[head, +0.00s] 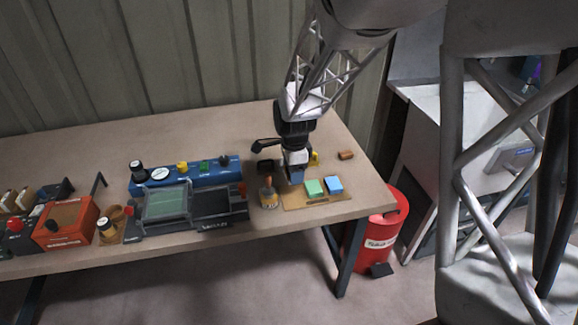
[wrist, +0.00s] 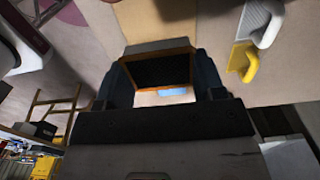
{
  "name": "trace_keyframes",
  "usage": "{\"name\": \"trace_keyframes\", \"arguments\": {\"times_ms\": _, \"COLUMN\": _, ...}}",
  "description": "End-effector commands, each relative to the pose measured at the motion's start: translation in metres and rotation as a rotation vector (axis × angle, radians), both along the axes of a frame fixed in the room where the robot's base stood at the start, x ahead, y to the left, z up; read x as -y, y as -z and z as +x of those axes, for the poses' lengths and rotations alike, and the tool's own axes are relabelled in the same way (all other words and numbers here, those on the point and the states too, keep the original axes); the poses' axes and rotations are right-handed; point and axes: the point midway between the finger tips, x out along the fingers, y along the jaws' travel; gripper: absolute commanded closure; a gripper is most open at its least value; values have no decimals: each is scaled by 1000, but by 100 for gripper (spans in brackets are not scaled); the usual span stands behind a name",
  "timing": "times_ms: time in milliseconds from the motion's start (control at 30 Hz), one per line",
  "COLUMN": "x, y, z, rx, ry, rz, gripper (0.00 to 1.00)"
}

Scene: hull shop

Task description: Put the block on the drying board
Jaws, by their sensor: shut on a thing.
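My gripper (head: 296,176) points down over the back left part of a tan board (head: 290,204) near the table's right end. In the wrist view my gripper (wrist: 163,88) is shut on a block (wrist: 160,70) with an orange-brown rim and a dark face. In the head view my gripper mostly hides this block, and I cannot tell whether it touches the board. A green block (head: 315,188) and a blue block (head: 333,185) lie side by side on the board, right of my gripper.
A small bottle with an orange top (head: 268,193) stands just left of the board. A brown piece (head: 346,155) lies behind it to the right. A blue rack (head: 185,174) and trays (head: 167,203) fill the table's middle.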

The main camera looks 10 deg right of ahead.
Motion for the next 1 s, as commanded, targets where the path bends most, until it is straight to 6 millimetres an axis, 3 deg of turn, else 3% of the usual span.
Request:
{"name": "trace_keyframes", "arguments": {"times_ms": 467, "x": 0, "y": 4, "z": 0, "rx": -1, "ry": -2, "rz": 0, "gripper": 58}}
{"name": "trace_keyframes", "arguments": {"times_ms": 1000, "x": 0, "y": 42, "z": 0, "rx": -2, "ry": -2, "rz": 0, "gripper": 58}}
